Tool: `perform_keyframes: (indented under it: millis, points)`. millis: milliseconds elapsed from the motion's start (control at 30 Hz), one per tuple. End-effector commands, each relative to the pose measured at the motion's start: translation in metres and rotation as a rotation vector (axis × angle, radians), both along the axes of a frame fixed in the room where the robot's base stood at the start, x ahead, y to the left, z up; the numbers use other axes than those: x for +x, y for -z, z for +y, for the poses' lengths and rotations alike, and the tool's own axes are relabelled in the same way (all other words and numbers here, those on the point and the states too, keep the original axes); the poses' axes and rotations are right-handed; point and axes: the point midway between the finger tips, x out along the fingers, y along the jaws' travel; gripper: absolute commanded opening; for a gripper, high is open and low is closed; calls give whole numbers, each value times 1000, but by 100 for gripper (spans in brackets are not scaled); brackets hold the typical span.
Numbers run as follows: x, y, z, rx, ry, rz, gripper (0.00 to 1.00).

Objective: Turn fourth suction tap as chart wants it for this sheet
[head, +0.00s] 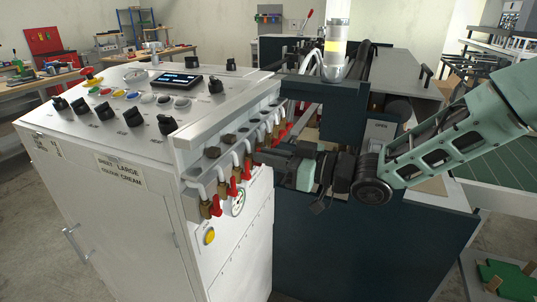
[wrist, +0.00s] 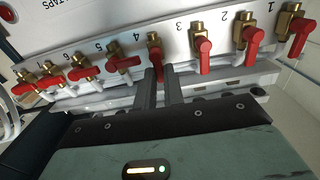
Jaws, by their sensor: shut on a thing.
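The row of numbered brass suction taps with red handles shows in the wrist view. The fourth tap (wrist: 154,45) is under the number 4, and its red handle (wrist: 157,67) points down between my fingers. My gripper (wrist: 161,84) is shut on that handle; it also shows in the head view (head: 262,156), reaching the row from the right. Handles of the first (wrist: 299,38), second (wrist: 246,42) and third tap (wrist: 202,55) hang down. Handles of the fifth (wrist: 126,62), sixth (wrist: 85,73) and seventh tap (wrist: 54,81) lie sideways. No chart is readable here.
A label (head: 120,172) on the white cabinet (head: 130,225) reads sheet large, colour cream. Knobs and a display (head: 177,82) sit on its sloped top. A gauge (head: 238,203) and yellow button (head: 209,236) are below the taps. A dark machine body (head: 360,250) stands close on the right.

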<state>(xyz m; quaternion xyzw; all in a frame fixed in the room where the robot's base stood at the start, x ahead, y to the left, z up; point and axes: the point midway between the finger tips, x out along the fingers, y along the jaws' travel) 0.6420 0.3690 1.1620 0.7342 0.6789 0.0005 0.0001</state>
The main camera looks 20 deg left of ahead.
Motion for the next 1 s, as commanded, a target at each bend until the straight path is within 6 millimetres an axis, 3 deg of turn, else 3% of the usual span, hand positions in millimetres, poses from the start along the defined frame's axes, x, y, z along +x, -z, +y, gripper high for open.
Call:
perform_keyframes:
  millis: [500, 533, 600, 1000]
  points:
    - [1, 3, -1, -4, 2, 20, 0]
    - [1, 3, -1, -4, 2, 19, 18]
    - [1, 3, -1, -3, 1, 19, 32]
    - [0, 2, -10, 0, 1, 15, 32]
